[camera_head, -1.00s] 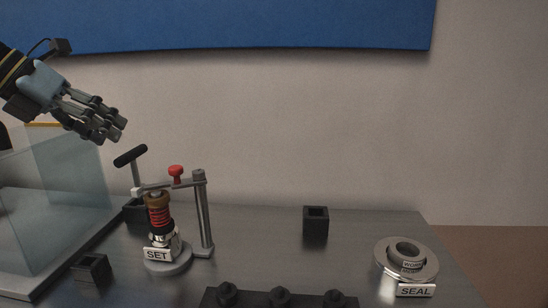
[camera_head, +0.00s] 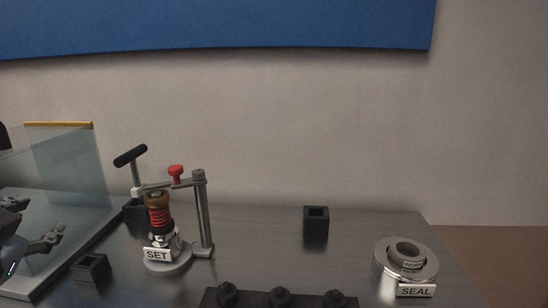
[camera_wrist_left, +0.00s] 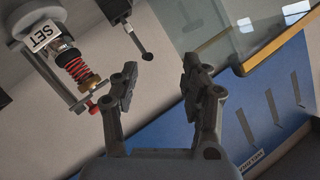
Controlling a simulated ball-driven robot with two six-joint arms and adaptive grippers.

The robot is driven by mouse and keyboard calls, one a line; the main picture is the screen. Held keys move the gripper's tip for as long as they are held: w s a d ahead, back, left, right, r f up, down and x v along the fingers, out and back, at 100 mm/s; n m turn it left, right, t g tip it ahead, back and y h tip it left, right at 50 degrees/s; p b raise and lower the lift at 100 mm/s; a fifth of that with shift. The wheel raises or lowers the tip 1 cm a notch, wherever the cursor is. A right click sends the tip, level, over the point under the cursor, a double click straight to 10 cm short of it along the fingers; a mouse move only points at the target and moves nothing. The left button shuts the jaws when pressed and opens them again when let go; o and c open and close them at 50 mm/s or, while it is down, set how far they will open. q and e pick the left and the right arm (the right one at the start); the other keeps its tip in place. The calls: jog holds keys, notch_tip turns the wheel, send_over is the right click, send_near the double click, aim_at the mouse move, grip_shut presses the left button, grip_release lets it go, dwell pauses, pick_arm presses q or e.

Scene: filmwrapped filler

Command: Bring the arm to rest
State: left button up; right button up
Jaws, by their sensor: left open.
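My left gripper (camera_head: 42,217) is at the far left edge of the head view, low down, seen at the clear panel. Most of its arm is cut off by the picture edge. In the left wrist view its two fingers (camera_wrist_left: 160,85) stand apart with nothing between them. The SET station (camera_head: 160,253), with its red spring (camera_head: 159,215) and clamp post, stands to the right of the gripper, apart from it. The station also shows upside down in the left wrist view (camera_wrist_left: 45,38). My right gripper is in neither view.
A clear panel (camera_head: 65,170) with a yellow top edge stands at the left. Small black square holders (camera_head: 316,228) sit on the metal table. A round SEAL stand (camera_head: 425,270) is at the right. A black block with knobs (camera_head: 280,299) lies in front. The table's middle is largely clear.

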pick_arm(q)
jog(key=s+d+f+n+g+h, duration=0.1)
jog(key=s+d+f+g+h, duration=0.15)
jog(key=s+f+g, duration=0.35)
jog(key=s+d+f+g+h, duration=0.1)
jog(key=s+d+f, duration=0.2)
jog(key=s+f, duration=0.3)
jog(key=s+d+f+n+g+h, duration=0.15)
jog(key=s+f+g, duration=0.25)
jog(key=s, duration=0.4)
notch_tip(320, 180, down, 29)
jog(key=s+a+b, duration=0.2)
jog(key=s+b, duration=0.1)
jog(key=s+a+f+g+b, duration=0.1)
jog(key=s+f, duration=1.5)
jog(key=s, duration=0.1)
jog(key=shift+s+f+g+b, duration=0.25)
jog(key=shift+f+g+b, duration=0.05)
jog(key=shift+g+b, duration=0.1)
jog(key=shift+a, duration=0.15)
